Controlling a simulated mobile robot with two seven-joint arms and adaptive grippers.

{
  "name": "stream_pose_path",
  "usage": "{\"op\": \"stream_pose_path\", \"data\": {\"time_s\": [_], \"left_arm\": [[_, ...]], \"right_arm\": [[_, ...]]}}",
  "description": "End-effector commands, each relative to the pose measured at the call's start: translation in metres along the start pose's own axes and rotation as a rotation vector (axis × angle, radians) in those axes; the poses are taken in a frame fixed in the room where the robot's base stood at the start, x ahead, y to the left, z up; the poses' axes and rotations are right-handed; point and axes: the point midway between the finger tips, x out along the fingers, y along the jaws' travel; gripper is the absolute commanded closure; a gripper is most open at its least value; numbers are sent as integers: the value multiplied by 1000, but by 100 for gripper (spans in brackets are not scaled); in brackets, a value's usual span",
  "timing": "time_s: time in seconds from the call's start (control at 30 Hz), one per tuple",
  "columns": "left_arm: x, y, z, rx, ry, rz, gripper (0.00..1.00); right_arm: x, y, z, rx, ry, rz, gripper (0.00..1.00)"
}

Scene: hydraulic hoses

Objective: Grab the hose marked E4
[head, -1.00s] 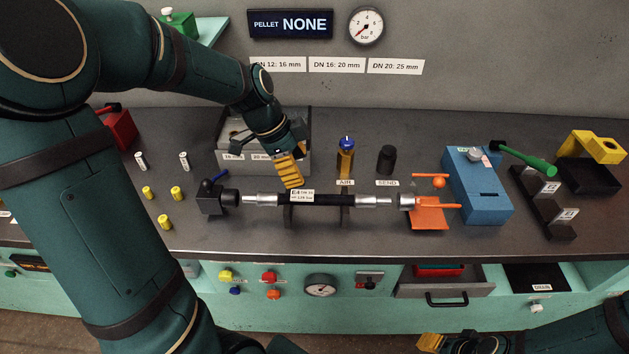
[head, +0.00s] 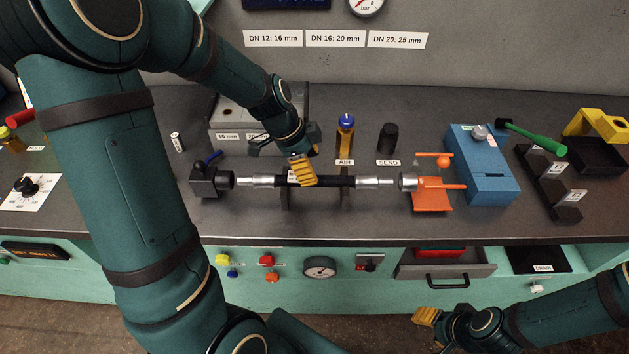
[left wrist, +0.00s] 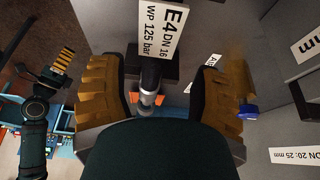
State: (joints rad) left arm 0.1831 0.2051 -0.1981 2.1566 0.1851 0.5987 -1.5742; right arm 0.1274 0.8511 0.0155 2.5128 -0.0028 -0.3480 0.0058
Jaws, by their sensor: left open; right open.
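The hose marked E4 (head: 335,182) is black with silver end fittings and lies level across two dark supports. Its white label, reading "E4 DN 16 WP 125 bar" (left wrist: 168,30), is clear in the left wrist view and mostly covered in the head view. My left gripper (head: 303,171) is open at the hose, just left of its middle. In the left wrist view the hose's silver fitting (left wrist: 149,77) shows between my left gripper's parted yellow fingers (left wrist: 162,92). My right gripper (head: 427,316) is open and empty, low in front of the bench.
A black block with a blue lever (head: 206,181) stands left of the hose, and an orange stand (head: 432,196) right of it. Behind are a grey box (head: 232,112), a blue-capped yellow post (head: 345,135) and a black cylinder (head: 388,138). A blue box (head: 485,180) is farther right.

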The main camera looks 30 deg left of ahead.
Motion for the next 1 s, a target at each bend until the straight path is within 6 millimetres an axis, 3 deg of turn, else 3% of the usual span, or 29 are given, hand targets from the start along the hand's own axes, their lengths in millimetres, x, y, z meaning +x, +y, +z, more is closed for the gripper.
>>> {"op": "stream_pose_path", "data": {"time_s": [0.3,0.63,0.8,1.0], "left_arm": [[43,7,7,-1,-1,3,36],[46,6,6,-1,-1,1,38],[46,6,6,-1,-1,1,98],[46,6,6,0,0,0,100]], "right_arm": [[10,4,-1,-1,5,0,53],[10,4,-2,-1,6,0,53],[10,4,-2,-1,6,0,53],[10,4,-2,-1,6,0,53]]}}
